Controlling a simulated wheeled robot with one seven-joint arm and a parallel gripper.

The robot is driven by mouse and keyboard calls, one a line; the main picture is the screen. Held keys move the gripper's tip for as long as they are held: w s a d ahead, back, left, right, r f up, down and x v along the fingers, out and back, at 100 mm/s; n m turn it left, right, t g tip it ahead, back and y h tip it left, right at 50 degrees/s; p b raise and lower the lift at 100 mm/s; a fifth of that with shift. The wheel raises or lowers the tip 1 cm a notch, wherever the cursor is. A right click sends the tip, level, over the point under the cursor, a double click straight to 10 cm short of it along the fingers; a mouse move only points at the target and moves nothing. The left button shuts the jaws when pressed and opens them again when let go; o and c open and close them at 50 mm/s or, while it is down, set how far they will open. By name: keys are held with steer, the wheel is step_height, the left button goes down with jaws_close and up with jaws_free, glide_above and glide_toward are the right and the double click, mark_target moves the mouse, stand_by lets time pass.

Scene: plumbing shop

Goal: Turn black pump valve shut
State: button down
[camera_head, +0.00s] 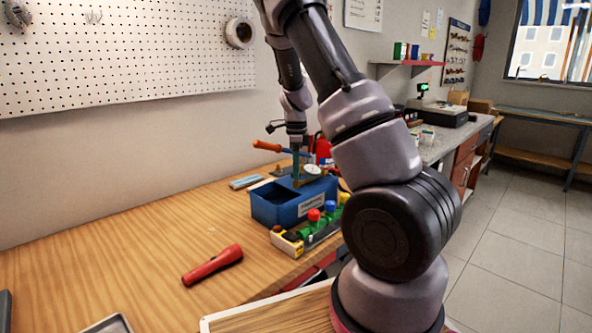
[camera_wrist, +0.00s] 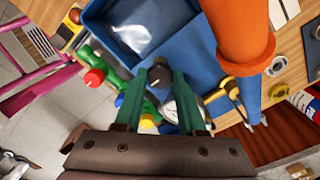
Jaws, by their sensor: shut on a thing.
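The pump is a blue open tank (camera_head: 296,206) on the wooden bench, and its tank also shows at the top of the wrist view (camera_wrist: 118,52). The black pump valve (camera_wrist: 158,77) is a small dark knob on the pump. My gripper (camera_wrist: 158,73) points at it with its two green fingers, and the tips are shut on the knob. In the head view my gripper (camera_head: 298,169) comes down over the pump's far right part, and the knob is hidden there. A white round gauge (camera_head: 312,170) sits close beside the fingers.
The orange pump handle (camera_head: 267,146) sticks out left of my gripper and fills the upper right of the wrist view. A green manifold with red and blue knobs (camera_head: 314,216) stands in front of the tank. A red flashlight (camera_head: 212,264) lies on the clear left bench.

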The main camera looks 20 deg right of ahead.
stand_by(0.5)
steer(key=shift+c, duration=2.4)
jaws_free()
step_height(320, 180, up, 11)
steer(key=shift+f, duration=0.1)
